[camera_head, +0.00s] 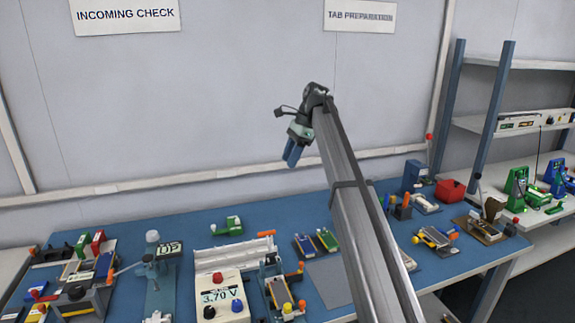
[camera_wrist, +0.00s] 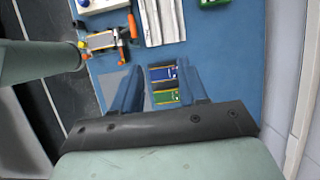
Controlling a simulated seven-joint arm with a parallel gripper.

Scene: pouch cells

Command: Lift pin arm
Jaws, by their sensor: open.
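My gripper (camera_head: 291,156) is open and empty, high above the back of the blue bench, blue fingers pointing down. In the wrist view its two fingers (camera_wrist: 158,82) stand apart, with a blue pouch cell (camera_wrist: 163,73) and a green pouch cell (camera_wrist: 166,97) far below between them. A small fixture with orange-tipped levers (camera_head: 278,290) stands at the front middle of the bench, left of my arm. It also shows at the upper left of the wrist view (camera_wrist: 106,41). I cannot tell for sure which lever is the pin arm. The gripper touches nothing.
A 3.70 V meter box (camera_head: 220,300) stands left of the fixture, with a white ribbed tray (camera_head: 228,257) behind it. A grey mat (camera_head: 328,280) lies right of the fixture. A lever press with a display (camera_head: 160,262) stands further left. More fixtures and a red bin (camera_head: 450,190) stand at right.

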